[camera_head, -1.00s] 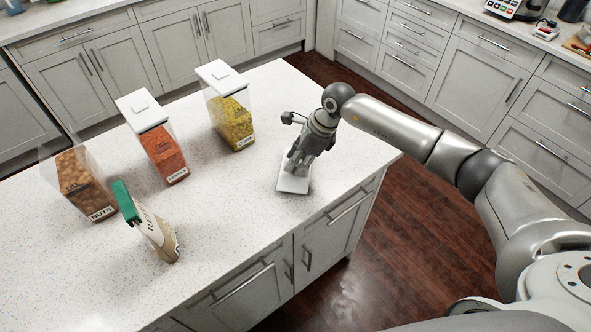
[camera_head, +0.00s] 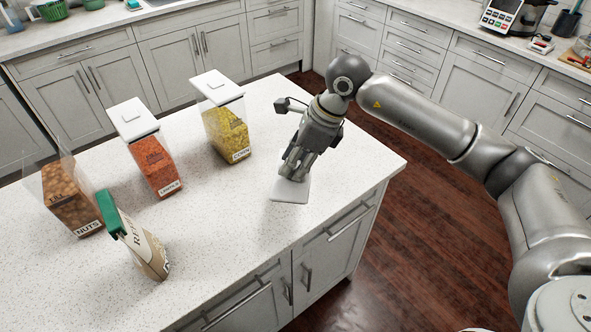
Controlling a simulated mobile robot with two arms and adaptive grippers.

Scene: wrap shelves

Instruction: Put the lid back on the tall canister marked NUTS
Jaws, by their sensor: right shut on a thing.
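The tall clear canister marked NUTS (camera_head: 70,198) stands at the left of the island counter, open at the top and part filled with brown nuts. The white lid (camera_head: 289,192) is at the right part of the counter, below my right gripper. My right gripper (camera_head: 293,174) points down and is shut on the lid. The fingers hide part of the lid, and I cannot tell whether it rests on the counter or is just above it. My left gripper is not in view.
A canister of orange-red food (camera_head: 155,163) and one of yellow food (camera_head: 228,137), both with white lids, stand between the NUTS canister and my right gripper. The counter's front middle is clear.

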